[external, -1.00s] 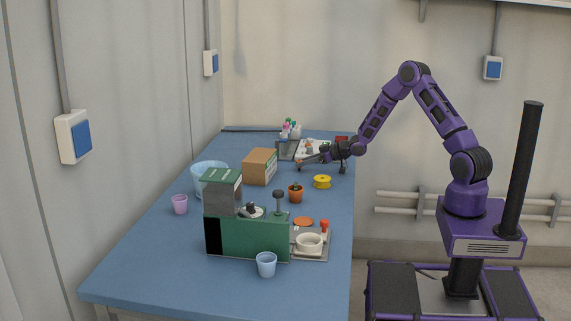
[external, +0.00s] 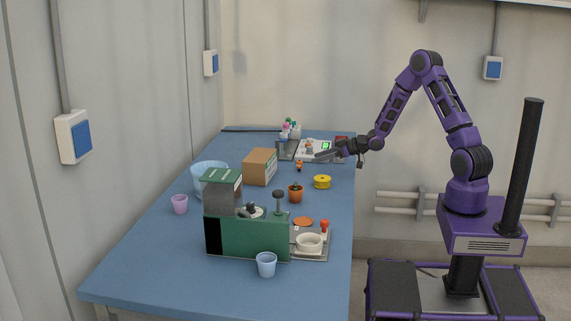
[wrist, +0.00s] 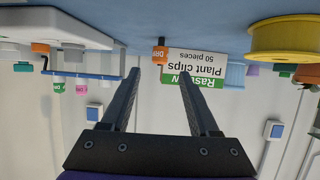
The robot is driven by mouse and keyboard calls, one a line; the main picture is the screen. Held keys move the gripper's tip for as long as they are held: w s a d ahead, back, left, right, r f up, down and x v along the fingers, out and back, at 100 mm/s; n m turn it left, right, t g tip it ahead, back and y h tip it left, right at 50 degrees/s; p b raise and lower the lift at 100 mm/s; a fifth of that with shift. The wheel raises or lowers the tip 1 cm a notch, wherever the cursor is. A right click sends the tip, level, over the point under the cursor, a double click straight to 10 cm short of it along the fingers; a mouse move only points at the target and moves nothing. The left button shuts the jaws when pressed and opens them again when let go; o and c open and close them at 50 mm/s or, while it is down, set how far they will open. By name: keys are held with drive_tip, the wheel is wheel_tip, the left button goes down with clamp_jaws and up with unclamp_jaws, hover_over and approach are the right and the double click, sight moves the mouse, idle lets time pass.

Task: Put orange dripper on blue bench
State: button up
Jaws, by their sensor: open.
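The small orange dripper (external: 299,166) stands on the blue bench (external: 190,262), right of the cardboard box. The wrist view, which is upside down, also shows the dripper (wrist: 160,52) on the bench surface, beyond and between my fingertips. My gripper (external: 319,156) is open and empty, above the bench to the right of the dripper and apart from it. Its two fingers also show in the wrist view (wrist: 159,75) with nothing between them.
The plant clips box (external: 260,167) is behind the dripper. A yellow spool (external: 322,182) and a potted plant (external: 296,194) stand nearer. A white device with a green display (external: 326,146) lies at the back, with another orange-topped item (wrist: 40,48) there. Bare bench surrounds the dripper.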

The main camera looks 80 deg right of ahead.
drive_tip(key=v, duration=0.5)
idle(0.4)
